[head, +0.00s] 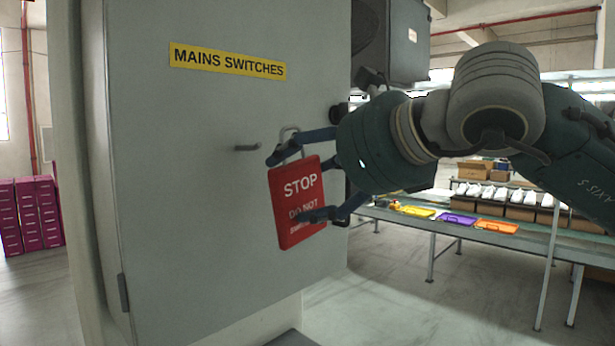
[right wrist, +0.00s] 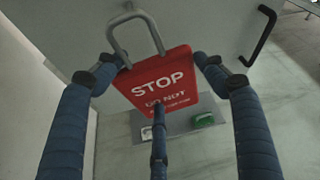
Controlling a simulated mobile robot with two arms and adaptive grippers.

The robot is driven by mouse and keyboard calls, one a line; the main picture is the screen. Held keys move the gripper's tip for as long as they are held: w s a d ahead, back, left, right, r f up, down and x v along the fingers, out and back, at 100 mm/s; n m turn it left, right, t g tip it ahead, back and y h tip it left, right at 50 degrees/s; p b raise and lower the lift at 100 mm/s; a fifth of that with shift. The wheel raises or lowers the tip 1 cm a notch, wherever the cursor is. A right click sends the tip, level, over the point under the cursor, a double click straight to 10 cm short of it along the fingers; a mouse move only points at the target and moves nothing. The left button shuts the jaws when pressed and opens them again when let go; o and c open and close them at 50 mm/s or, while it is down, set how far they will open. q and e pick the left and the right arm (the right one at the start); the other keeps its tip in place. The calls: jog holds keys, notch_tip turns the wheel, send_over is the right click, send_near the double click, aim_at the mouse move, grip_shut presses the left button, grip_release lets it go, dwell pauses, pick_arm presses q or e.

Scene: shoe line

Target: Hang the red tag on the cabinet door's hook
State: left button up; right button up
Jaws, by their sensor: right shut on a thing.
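The red tag (head: 297,205) reads STOP and has a grey loop (head: 291,140) at its top. My right gripper (head: 305,182) is shut on the tag, with fingers at its sides and across its front. In the right wrist view the tag (right wrist: 160,80) sits between the fingers, its loop clear at the top. The cabinet door (head: 200,200) is a grey panel with a yellow MAINS SWITCHES label (head: 228,61). A small grey hook (head: 247,147) sticks out below the label. The loop is to the right of the hook and apart from it. My left gripper is out of view.
A dark bent handle (right wrist: 262,38) shows at upper right in the right wrist view. A grey ledge (right wrist: 176,126) below carries a green item (right wrist: 203,120). Magenta boxes (head: 30,215) stand far left.

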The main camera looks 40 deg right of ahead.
jog(key=shift+w+f+p, duration=0.1)
jog(key=shift+w+p, duration=0.4)
jog(key=shift+w, duration=0.75)
jog(key=x, duration=0.2)
jog(key=p+x, duration=0.1)
jog(key=x, duration=0.2)
jog(key=a+r+p+x, duration=0.1)
jog(key=x, duration=0.2)
jog(key=shift+w, duration=0.3)
jog(key=shift+w+a+b, duration=0.1)
jog(key=shift+w+b, duration=0.05)
jog(key=shift+b, duration=0.25)
jog(key=o, duration=1.3)
jog(key=shift+c, duration=0.2)
